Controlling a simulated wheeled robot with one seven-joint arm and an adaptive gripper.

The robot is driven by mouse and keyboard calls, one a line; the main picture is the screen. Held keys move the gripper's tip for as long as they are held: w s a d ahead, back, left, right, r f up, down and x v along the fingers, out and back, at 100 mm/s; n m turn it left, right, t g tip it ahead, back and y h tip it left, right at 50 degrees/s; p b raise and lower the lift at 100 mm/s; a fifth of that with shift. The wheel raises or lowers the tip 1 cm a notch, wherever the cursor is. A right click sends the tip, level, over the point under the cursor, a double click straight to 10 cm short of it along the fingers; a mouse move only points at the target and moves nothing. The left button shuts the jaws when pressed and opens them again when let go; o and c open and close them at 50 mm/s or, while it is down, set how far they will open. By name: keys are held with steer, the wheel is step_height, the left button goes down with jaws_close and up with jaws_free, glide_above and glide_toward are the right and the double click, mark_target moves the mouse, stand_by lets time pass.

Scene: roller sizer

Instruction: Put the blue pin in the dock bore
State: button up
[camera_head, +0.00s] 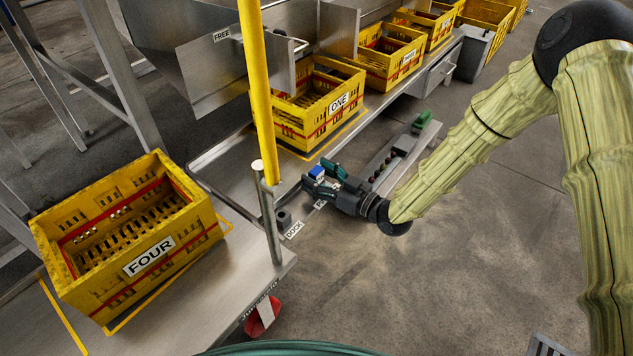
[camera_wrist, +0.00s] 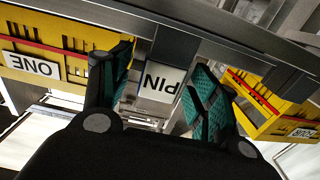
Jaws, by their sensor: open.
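The blue pin (camera_head: 317,172) shows as a small blue block at the fingertips of my gripper (camera_head: 318,178) in the head view. My gripper reaches in from the right, with its fingers open on either side of the pin; contact cannot be made out. In the wrist view my gripper (camera_wrist: 160,85) has its teal-padded fingers spread. The dock bore's grey block (camera_head: 284,215) stands left of my gripper, beside the DOCK label (camera_head: 294,230). The bore opening is too small to see.
A yellow post (camera_head: 256,90) and a short metal post (camera_head: 268,212) stand close to the dock. Yellow crates ONE (camera_head: 320,128) and FOUR (camera_head: 130,272) stand on either side. A rail with dark rollers (camera_head: 388,168) lies behind my gripper.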

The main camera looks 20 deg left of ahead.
mark_target(316, 172)
steer(key=shift+w+a, duration=0.15)
steer(key=shift+a, duration=0.25)
steer(key=shift+c, duration=0.4)
steer(key=c, duration=0.9)
steer(key=shift+r+p, duration=0.5)
steer(key=shift+r, duration=0.15)
steer(key=r+p, duration=0.2)
steer(key=r, duration=0.1)
steer(key=shift+s, duration=0.3)
steer(key=s+p, duration=0.2)
steer(key=s, duration=0.3)
steer(key=s+d+p, duration=0.1)
steer(key=s+p, duration=0.1)
steer(key=s, duration=0.3)
steer(key=s+d+p, duration=0.1)
steer(key=s+p, duration=0.1)
steer(key=s, duration=0.3)
steer(key=shift+s+r, duration=0.2)
steer(key=shift+r, duration=0.1)
